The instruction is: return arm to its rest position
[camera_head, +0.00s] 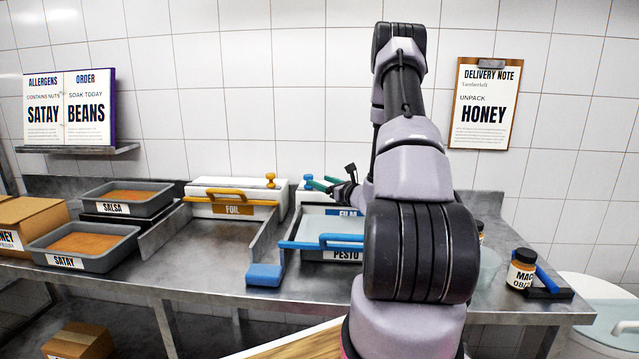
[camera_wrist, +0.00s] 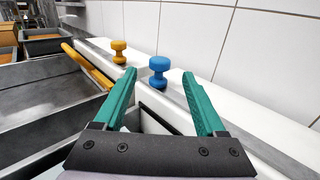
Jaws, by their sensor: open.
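My gripper (camera_head: 322,185) shows at the end of my folded arm, over the back of the steel counter near the film dispenser. In the wrist view its two green fingers (camera_wrist: 156,104) are spread apart with nothing held between them. A blue knob (camera_wrist: 158,72) stands just beyond the fingertips, apart from them as far as I can tell. A yellow knob (camera_wrist: 119,51) stands further left on the foil dispenser. My arm hides part of the counter and the right side of the film dispenser.
The foil dispenser (camera_head: 233,209), pesto tray (camera_head: 345,254), salsa tray (camera_head: 110,201) and satay tray (camera_head: 70,257) line the counter (camera_head: 200,285). A labelled jar (camera_head: 521,269) stands at the right. The tiled wall (camera_head: 300,100) rises close behind. A cardboard box (camera_head: 30,222) sits at the left.

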